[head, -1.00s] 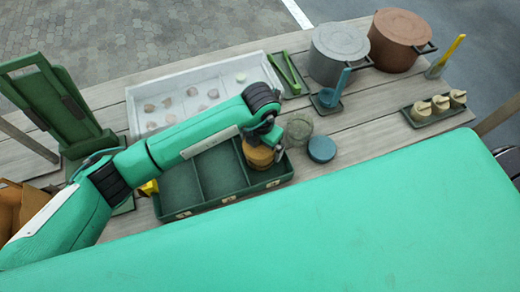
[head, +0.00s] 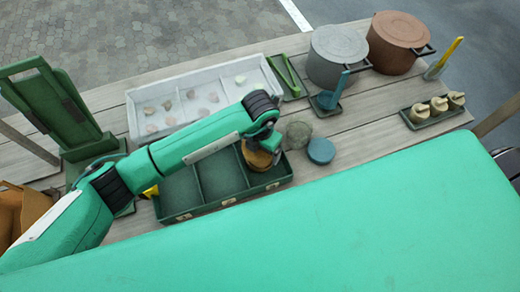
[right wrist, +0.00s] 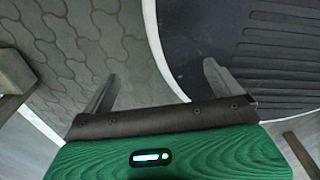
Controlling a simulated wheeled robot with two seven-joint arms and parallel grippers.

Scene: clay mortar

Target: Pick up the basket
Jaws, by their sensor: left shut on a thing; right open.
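My left gripper (head: 267,140) is shut on a tan-orange round piece, seen only in part behind the fingers in the head view. Just below it, a round tan-brown thing (head: 259,161) stands in the right compartment of the dark green tray (head: 205,208). These look like parts of a small round basket, but I cannot tell for sure whether they are joined. My right gripper (right wrist: 160,88) shows only in the right wrist view, open and empty, with its fingers wide apart over the ground.
A glass jar (head: 298,133) and a blue-grey round lid (head: 321,150) stand close right of the tray. A white tray (head: 140,97) with several small pieces lies behind. Grey (head: 337,52) and brown (head: 398,42) pots stand at the back right. A green stand (head: 55,105) is left.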

